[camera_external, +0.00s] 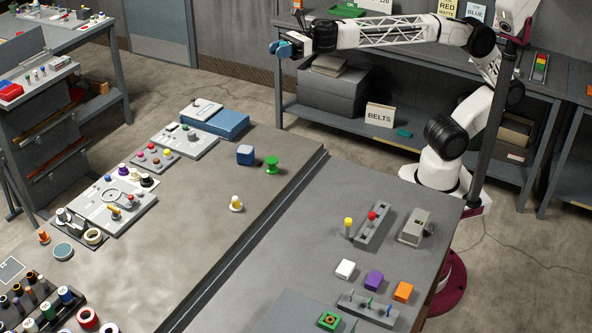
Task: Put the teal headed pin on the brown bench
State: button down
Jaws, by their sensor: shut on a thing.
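My gripper (283,48) is at the top of the external view, held high in front of the back shelf. Its end is blue and dark. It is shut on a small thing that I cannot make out. I cannot pick out a teal headed pin for certain. A yellow headed pin (348,223) and a red headed pin (373,216) stand upright at a grey rack (375,229) on the right table. The large brownish-grey bench top (200,235), which may be the brown bench, lies below and left of my gripper.
White, purple and orange blocks (374,281) sit on the right table. The bench middle is clear.

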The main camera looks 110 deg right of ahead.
jog(key=s+a+n+g+y, duration=0.3)
jog(key=s+a+g, duration=0.1)
jog(key=s, duration=0.8)
jog(key=s+a+n+g+y, duration=0.4)
jog(key=s, duration=0.9)
jog(key=s+a+n+g+y, duration=0.3)
jog(key=s+a+g, duration=0.1)
jog(key=s, duration=0.8)
notch_tip(320, 180, down, 47)
jog(key=shift+s, duration=0.2)
jog(key=shift+a, duration=0.15)
jog(key=w+a, duration=0.4)
jog(key=w, duration=0.3)
jog(key=w+a+f, duration=0.1)
jog(key=w+a, duration=0.2)
jog(key=w, duration=0.4)
jog(key=shift+a+f, duration=0.25)
jog(key=shift+a, duration=0.15)
jog(key=shift+f, duration=0.1)
jog(key=shift+f, duration=1.65)
